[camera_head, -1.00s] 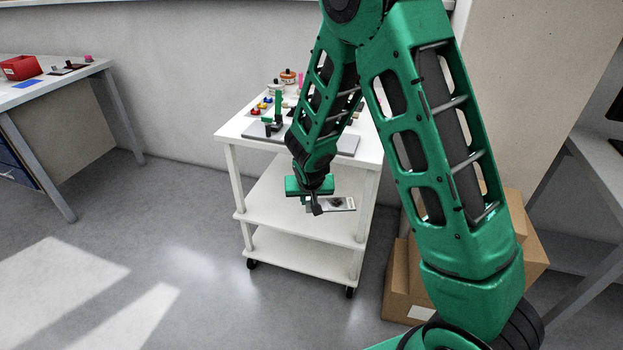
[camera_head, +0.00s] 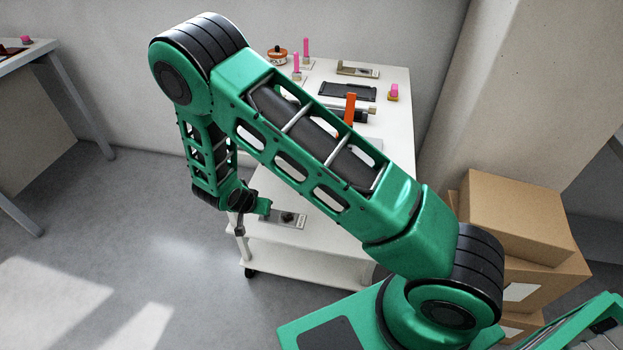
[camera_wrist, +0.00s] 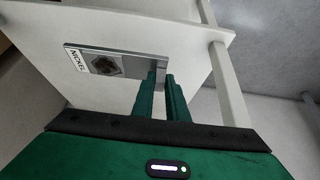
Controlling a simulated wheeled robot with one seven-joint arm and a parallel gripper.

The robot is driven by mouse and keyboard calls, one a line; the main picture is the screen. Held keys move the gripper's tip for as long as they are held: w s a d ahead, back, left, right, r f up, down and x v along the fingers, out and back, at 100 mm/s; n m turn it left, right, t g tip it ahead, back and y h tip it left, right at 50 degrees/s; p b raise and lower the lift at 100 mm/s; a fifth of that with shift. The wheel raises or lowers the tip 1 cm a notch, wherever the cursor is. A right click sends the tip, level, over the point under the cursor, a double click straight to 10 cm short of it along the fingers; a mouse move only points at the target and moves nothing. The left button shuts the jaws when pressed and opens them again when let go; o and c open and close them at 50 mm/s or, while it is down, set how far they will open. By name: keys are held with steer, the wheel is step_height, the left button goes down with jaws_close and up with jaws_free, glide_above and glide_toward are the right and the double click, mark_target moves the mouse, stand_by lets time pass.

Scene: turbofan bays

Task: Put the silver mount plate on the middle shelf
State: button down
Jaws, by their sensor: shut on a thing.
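The silver mount plate (camera_wrist: 117,65) is a flat grey strip with a dark round part and a label reading NICKEL. My gripper (camera_wrist: 161,78) is shut on one end of it, at the right in the wrist view. In the head view the plate (camera_head: 285,218) juts to the right from my gripper (camera_head: 265,208), at the near left side of the white cart. The middle shelf (camera_head: 290,243) of the cart lies behind and below the plate. I cannot tell whether the plate touches it. My arm hides much of the cart's left side.
The cart's top (camera_head: 395,130) carries a black tray (camera_head: 347,91), an orange-handled tool (camera_head: 349,108), pink pegs and another plate (camera_head: 358,70). Cart posts stand close to my gripper. Cardboard boxes (camera_head: 515,215) are stacked at the right. Floor at the left is clear.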

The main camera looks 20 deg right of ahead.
mark_target(289, 215)
steer(key=shift+w+d+f, duration=0.2)
steer(key=d+f, duration=0.2)
steer(key=d, duration=0.1)
steer(key=d+f, duration=0.2)
steer(key=d, duration=0.2)
steer(key=d+f, duration=0.2)
steer(key=d, duration=0.2)
steer(key=shift+w+f, duration=0.2)
steer(key=shift+f, duration=2.2)
steer(key=c, duration=1.7)
jaws_free()
steer(key=shift+c, duration=0.2)
steer(key=v, duration=1.2)
steer(key=shift+s+d, duration=0.1)
steer(key=shift+s, duration=0.05)
